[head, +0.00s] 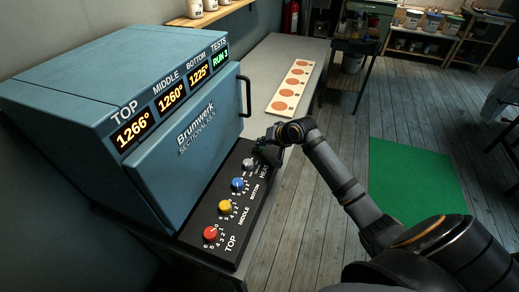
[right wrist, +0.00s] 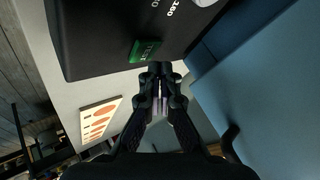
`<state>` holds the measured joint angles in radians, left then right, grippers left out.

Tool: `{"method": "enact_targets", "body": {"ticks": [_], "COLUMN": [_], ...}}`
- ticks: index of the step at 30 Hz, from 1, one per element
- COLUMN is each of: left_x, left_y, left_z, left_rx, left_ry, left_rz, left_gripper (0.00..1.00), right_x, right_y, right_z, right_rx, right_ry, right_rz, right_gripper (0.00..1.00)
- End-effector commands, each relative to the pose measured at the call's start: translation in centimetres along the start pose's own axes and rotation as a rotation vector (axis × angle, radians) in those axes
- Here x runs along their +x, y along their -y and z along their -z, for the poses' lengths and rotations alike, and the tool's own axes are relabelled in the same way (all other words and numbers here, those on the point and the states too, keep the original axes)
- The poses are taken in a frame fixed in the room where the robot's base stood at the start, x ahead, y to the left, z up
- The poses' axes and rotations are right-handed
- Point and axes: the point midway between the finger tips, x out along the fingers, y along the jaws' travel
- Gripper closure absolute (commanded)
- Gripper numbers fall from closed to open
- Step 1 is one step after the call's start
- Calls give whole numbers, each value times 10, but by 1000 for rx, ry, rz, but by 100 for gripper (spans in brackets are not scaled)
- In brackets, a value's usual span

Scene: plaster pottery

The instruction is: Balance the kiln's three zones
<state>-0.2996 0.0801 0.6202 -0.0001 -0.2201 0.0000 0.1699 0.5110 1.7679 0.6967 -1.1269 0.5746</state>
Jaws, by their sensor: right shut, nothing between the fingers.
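The blue kiln (head: 130,110) stands at the left in the head view. Its displays read TOP 1266°, MIDDLE 1260°, BOTTOM 1225° and TESTS RUN 3. On the black control panel (head: 196,236) are a red TOP knob (head: 210,233), a yellow MIDDLE knob (head: 224,206), a blue BOTTOM knob (head: 237,184) and a pale knob (head: 249,165). My right gripper (head: 262,152) is at the panel's far end, shut and empty. In the right wrist view its fingertips (right wrist: 160,70) are close to a green button (right wrist: 145,51); contact cannot be told. My left gripper is out of view.
A pale card (head: 293,88) with several orange-red discs lies on the grey bench (head: 262,62) beyond the panel. The kiln door's dark handle (head: 245,97) sticks out near my right gripper. A green mat (head: 415,180) lies on the floor at the right.

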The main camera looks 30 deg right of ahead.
Motion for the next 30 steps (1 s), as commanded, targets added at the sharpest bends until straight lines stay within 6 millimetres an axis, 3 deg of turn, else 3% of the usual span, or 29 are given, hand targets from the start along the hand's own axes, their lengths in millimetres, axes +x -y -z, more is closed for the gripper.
{"method": "enact_targets", "body": {"ticks": [30], "left_x": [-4], "left_y": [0], "left_z": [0], "left_rx": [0], "left_ry": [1], "left_rz": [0], "left_gripper": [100], "right_x": [8], "right_y": [-6], "right_z": [-6], "right_rx": [1], "right_ry": [0], "right_rz": [0], "right_gripper": [100]}}
